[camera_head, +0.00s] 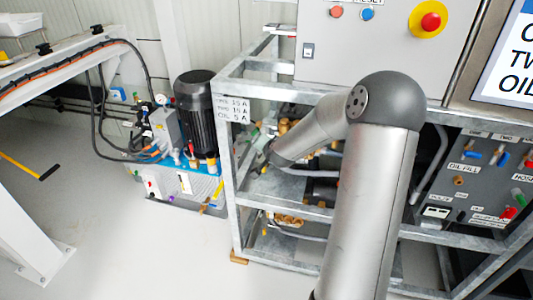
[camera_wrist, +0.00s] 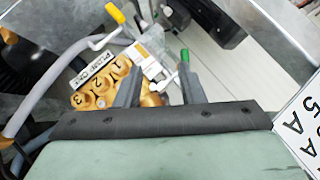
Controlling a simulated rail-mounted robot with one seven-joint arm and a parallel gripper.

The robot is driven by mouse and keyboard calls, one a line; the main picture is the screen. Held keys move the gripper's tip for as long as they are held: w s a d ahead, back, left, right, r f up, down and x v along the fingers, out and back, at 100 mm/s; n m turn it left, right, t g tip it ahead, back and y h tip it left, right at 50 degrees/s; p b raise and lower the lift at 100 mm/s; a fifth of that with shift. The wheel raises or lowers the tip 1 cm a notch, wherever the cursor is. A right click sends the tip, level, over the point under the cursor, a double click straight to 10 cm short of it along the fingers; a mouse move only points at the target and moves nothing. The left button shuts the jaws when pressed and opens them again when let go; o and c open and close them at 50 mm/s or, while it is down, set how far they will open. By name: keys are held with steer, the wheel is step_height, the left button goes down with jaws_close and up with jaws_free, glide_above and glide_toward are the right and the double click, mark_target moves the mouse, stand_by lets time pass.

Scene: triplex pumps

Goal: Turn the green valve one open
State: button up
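In the wrist view, a valve lever with a green tip (camera_wrist: 184,56) stands near the tip of the right finger. Its pale shaft runs down and left into the space between the fingers. My gripper (camera_wrist: 161,72) is open, with its two dark fingers apart on either side of brass fittings and part of the lever. I cannot tell whether a finger touches the lever. In the head view, my arm reaches into the left end of the metal frame. The gripper and the valve are hard to make out there.
A yellow-tipped lever (camera_wrist: 115,13) stands up and left of the green one. Brass pump caps numbered 1 to 3 (camera_wrist: 100,84) and a grey hose (camera_wrist: 45,88) lie to the left. Galvanised frame bars (camera_head: 236,190) surround the arm. A black motor (camera_head: 196,115) stands left of the frame.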

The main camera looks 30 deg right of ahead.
mark_target(255, 134)
steer(key=shift+s+a, duration=0.15)
steer(key=shift+s, duration=0.5)
steer(key=o, duration=0.4)
steer(key=shift+f, duration=0.1)
steer(key=shift+o, duration=0.6)
step_height(255, 134, down, 9)
steer(key=n+h+b, duration=0.2)
steer(key=n+b, duration=0.2)
steer(key=b, duration=0.4)
steer(key=shift+w+a+n+t, duration=0.2)
steer(key=shift+a+n+t, duration=0.2)
steer(key=s+a+r+n+t+h+b, duration=0.2)
steer(key=a+n+t+h+b, duration=0.35)
steer(key=n+b, duration=0.75)
steer(key=shift+t+y, duration=0.65)
steer(key=shift+t, duration=0.1)
steer(key=x, duration=0.6)
steer(key=d+b+x, duration=0.1)
steer(key=x, duration=0.5)
steer(key=b+x, duration=0.1)
steer(key=x, duration=0.5)
steer(key=shift+s+d, duration=0.15)
steer(key=shift+d, duration=0.1)
